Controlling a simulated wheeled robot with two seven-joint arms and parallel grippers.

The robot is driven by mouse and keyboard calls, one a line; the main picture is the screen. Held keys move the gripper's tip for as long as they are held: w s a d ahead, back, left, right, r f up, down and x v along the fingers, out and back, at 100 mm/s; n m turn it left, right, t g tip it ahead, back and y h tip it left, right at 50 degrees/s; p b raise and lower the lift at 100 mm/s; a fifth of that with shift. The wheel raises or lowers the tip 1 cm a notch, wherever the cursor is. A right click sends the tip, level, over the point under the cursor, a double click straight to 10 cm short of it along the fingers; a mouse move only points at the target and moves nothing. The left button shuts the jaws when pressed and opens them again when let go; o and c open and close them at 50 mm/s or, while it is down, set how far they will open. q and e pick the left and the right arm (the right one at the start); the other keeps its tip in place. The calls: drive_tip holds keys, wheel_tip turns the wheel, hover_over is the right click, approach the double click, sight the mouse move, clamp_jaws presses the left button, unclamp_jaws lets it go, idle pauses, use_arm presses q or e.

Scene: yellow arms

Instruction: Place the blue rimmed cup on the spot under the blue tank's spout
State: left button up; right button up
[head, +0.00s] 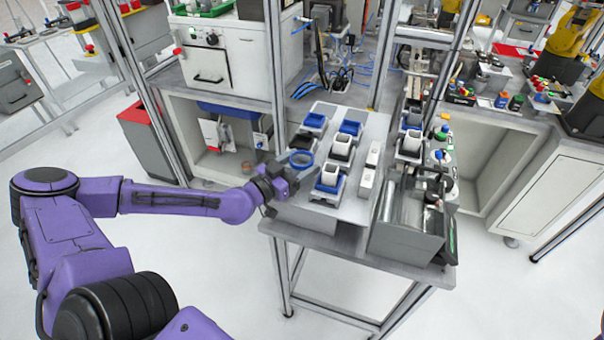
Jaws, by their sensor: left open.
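Several small blue and black holders with white blocks (340,147) stand to the right of the gripper. I cannot make out for certain the blue tank or its spout. A blue shape (228,110) shows under the counter behind. My right gripper is not in view.
The holders stand on a grey plate (350,208) on the table. A grey box-like machine (405,240) stands at the table's right front. Metal posts (274,75) rise behind the gripper. The floor in front is clear.

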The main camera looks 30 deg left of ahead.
use_arm(q)
drive_tip(key=shift+r, duration=0.15)
drive_tip(key=shift+w, duration=0.1)
drive_tip(key=c, duration=0.8)
